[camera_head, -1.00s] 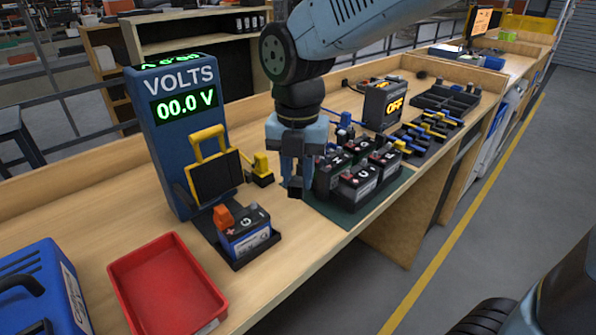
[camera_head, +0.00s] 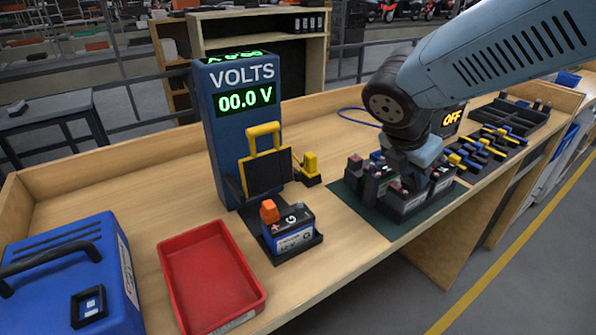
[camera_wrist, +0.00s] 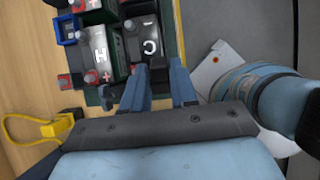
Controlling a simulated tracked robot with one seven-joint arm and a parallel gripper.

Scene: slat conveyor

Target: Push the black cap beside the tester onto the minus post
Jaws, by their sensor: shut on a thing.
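The blue tester (camera_head: 236,140) reads 00.0 V. A battery (camera_head: 289,235) sits in the dock before it, with an orange cap (camera_head: 269,211) on one post and the other post (camera_head: 297,206) bare. My gripper (camera_head: 410,182) is right of the tester, low over the batteries on the green mat, its tips mostly hidden in the head view. In the wrist view my gripper (camera_wrist: 160,76) is shut on a small black piece (camera_wrist: 158,70), which looks like the black cap.
A red tray (camera_head: 210,280) and a blue case (camera_head: 70,280) stand at left. A yellow plug (camera_head: 309,168) sits beside the tester. Several batteries crowd the green mat (camera_head: 388,228). Bare bench (camera_head: 170,205) lies left of the tester.

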